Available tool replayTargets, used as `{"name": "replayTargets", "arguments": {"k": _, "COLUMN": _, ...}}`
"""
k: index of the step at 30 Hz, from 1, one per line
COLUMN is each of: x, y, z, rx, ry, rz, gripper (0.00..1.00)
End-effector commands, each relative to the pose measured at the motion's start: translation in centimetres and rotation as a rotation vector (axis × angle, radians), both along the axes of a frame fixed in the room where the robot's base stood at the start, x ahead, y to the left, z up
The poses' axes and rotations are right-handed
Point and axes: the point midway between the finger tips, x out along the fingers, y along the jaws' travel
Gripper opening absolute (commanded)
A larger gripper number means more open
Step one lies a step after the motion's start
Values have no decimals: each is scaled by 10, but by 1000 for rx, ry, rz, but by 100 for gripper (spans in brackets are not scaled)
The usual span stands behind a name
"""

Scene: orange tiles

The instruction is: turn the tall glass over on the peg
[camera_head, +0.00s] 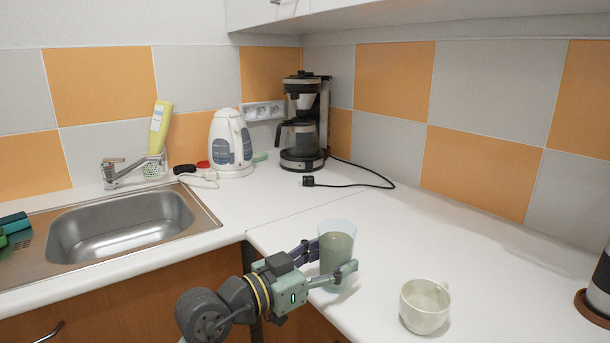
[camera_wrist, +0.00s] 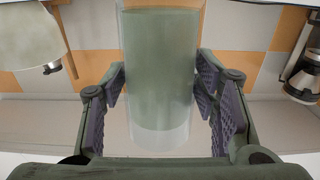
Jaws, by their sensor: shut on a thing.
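The tall glass (camera_head: 337,247) is see-through with a grey-green filling or tint and a clear band at its top. It is upright near the counter's front edge, left of the mug. In the wrist view the glass (camera_wrist: 160,75) stands between the two finger pads, its top cut off by the picture edge. My gripper (camera_head: 329,264) is shut on the glass from its sides, low on the body. I cannot tell whether the glass bottom touches the counter. I cannot make out a peg in either view.
A cream mug (camera_head: 424,307) stands close to the right of the glass. A white kettle (camera_head: 231,145) and a coffee maker (camera_head: 304,125) with a loose cable (camera_head: 366,170) stand at the back. A steel sink (camera_head: 120,226) is at left. The counter's right middle is clear.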

Motion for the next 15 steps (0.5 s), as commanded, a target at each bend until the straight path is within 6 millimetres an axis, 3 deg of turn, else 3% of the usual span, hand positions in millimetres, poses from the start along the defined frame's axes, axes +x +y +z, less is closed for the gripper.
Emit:
{"name": "replayTargets", "arguments": {"k": 6, "x": 0, "y": 0, "z": 1, "rx": 0, "ry": -1, "rz": 0, "gripper": 28}}
{"name": "replayTargets", "arguments": {"k": 15, "x": 0, "y": 0, "z": 23, "rx": 0, "ry": -1, "rz": 0, "gripper": 28}}
